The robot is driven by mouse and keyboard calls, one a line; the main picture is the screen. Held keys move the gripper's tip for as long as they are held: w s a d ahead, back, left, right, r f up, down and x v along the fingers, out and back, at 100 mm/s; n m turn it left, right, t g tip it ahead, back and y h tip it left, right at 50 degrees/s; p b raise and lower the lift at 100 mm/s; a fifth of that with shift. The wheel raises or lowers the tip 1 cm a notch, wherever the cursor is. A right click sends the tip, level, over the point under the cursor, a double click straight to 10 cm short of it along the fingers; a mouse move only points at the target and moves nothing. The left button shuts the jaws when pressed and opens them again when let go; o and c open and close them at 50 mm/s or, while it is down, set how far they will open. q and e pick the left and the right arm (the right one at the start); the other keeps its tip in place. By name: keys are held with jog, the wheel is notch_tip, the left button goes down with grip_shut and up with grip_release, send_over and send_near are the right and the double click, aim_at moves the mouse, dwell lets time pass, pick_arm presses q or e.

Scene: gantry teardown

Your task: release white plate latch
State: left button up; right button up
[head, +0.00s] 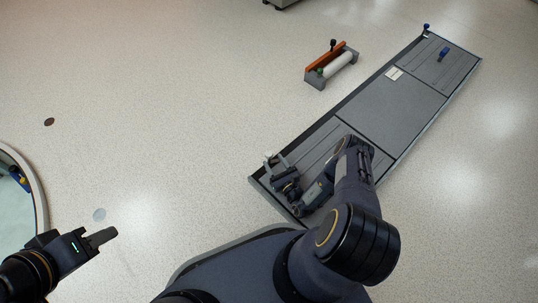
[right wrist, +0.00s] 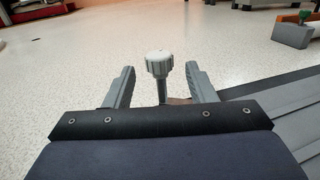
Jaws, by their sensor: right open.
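A pale grey-white knob on a grey stem, which looks like the white plate latch (right wrist: 159,65), stands upright in the right wrist view. My right gripper (right wrist: 160,82) is open, with one finger on each side of the knob and a visible gap to both. In the head view my right gripper (head: 274,164) is over the near left corner of the long grey panel (head: 385,112). I cannot make out the knob there. My left gripper (head: 101,238) is low at the left, over bare floor, far from the panel. Its finger spacing is not clear.
A blue latch (head: 443,54) sits on the panel's far end and a blue knob (head: 426,27) at its far corner. A grey holder (head: 316,80) with an orange bar and white roller stands left of the panel. A round table (head: 40,205) is at the left edge. Floor between is clear.

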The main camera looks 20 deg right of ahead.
aim_at(269, 154)
jog(key=w, duration=0.2)
jog(key=w+b, duration=0.1)
jog(key=w, duration=0.1)
jog(key=shift+w+a, duration=0.2)
jog(key=shift+w, duration=0.2)
jog(key=shift+c, duration=0.3)
jog(key=c, duration=0.9)
jog(key=shift+y, duration=0.3)
jog(key=shift+d+n+g+y, duration=0.1)
jog(key=shift+n+g+y, duration=0.3)
jog(key=shift+n+y, duration=1.15)
jog(key=shift+n+g+y, duration=0.55)
jog(key=shift+n+y, duration=0.15)
jog(key=shift+y, duration=0.5)
jog(key=shift+n+g+y, duration=0.55)
jog(key=shift+n+y, duration=0.1)
jog(key=shift+y, duration=0.5)
